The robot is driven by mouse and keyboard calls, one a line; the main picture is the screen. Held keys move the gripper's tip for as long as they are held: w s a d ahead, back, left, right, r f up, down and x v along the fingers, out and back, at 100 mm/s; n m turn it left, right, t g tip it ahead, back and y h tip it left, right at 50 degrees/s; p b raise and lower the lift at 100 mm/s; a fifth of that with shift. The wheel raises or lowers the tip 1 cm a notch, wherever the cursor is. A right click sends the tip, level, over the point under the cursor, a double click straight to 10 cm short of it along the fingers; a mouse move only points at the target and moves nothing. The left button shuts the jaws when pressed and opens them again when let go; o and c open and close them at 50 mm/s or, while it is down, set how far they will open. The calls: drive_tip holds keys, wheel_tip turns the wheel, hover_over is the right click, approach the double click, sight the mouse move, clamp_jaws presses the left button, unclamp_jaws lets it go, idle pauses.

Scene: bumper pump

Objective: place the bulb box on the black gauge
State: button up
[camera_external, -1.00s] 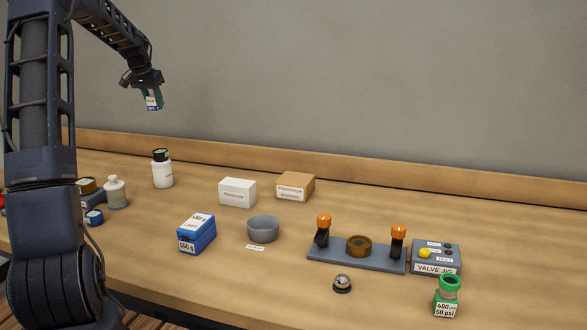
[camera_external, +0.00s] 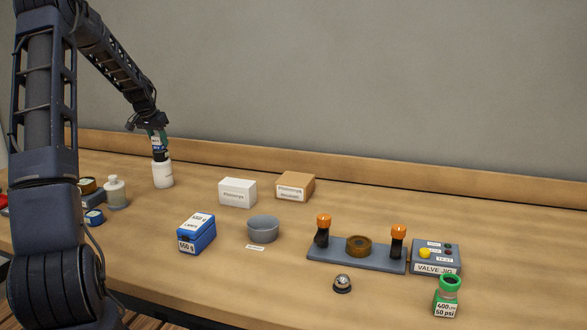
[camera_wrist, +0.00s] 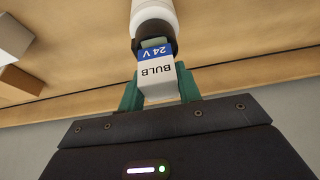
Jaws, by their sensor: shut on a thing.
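My gripper (camera_external: 157,138) is shut on the bulb box (camera_wrist: 157,76), a small white box with a blue "24 V" band. Its green fingers hold the box from both sides in the wrist view. The box is right over the black top (camera_external: 161,157) of a white bottle (camera_external: 163,175) at the back left. In the wrist view this top shows as a dark ring (camera_wrist: 144,28) with a pale greenish face, partly hidden by the box. It may be the black gauge; I cannot tell for certain. I cannot tell whether box and top touch.
A white carton (camera_external: 237,192) and a brown carton (camera_external: 295,186) stand right of the bottle. A pale jar (camera_external: 115,193) stands to the left.

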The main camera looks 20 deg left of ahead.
drive_tip(key=shift+f, duration=0.25)
drive_tip(key=shift+f, duration=0.15)
drive_tip(key=o, duration=1)
